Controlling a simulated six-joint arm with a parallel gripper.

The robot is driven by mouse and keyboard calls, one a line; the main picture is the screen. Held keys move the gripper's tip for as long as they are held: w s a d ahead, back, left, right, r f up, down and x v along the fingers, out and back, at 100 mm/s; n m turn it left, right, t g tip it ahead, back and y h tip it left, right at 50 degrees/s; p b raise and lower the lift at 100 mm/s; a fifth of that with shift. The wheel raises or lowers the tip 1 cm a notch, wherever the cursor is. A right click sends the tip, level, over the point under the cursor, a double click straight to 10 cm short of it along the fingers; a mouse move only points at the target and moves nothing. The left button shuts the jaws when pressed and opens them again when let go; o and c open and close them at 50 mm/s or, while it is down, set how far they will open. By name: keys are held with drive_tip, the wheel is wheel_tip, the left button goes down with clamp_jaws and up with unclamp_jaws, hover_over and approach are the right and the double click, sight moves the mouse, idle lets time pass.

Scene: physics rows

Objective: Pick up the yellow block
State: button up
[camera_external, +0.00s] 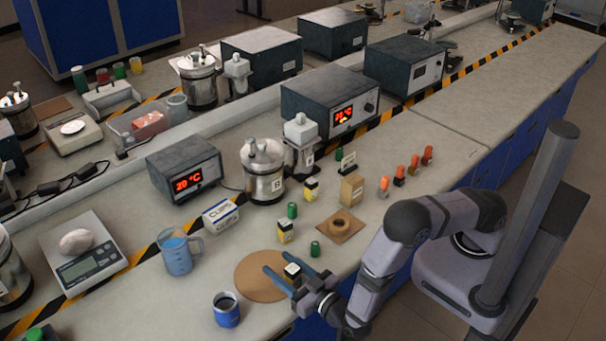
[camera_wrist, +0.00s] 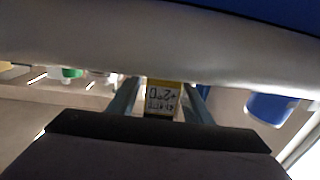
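My gripper (camera_external: 290,277) is low over the bench, at the right side of a round brown mat (camera_external: 254,289). Its two blue-grey fingers look spread, with a small block (camera_external: 292,270) between them. This block has a dark top, a pale label and some yellow. In the wrist view the block (camera_wrist: 162,101) shows yellow above a white label with print, between the fingers (camera_wrist: 161,98), with what look like narrow gaps at its sides. Whether it touches the mat is hidden. Two similar yellow-and-white blocks stand farther back: one (camera_external: 285,231) nearer, another (camera_external: 311,190) beyond.
A blue cup (camera_external: 227,310) stands left of my gripper, and a blue jug (camera_external: 177,252) farther left. Small green-topped containers (camera_external: 315,249) stand close by. A square brown pad with a ring (camera_external: 341,225) lies to the right. The bench's front edge is near.

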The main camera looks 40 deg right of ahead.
drive_tip(key=c, duration=0.9)
drive_tip(key=shift+r, duration=0.2)
drive_tip(key=shift+r+b, duration=0.35)
drive_tip(key=shift+r, duration=4.5)
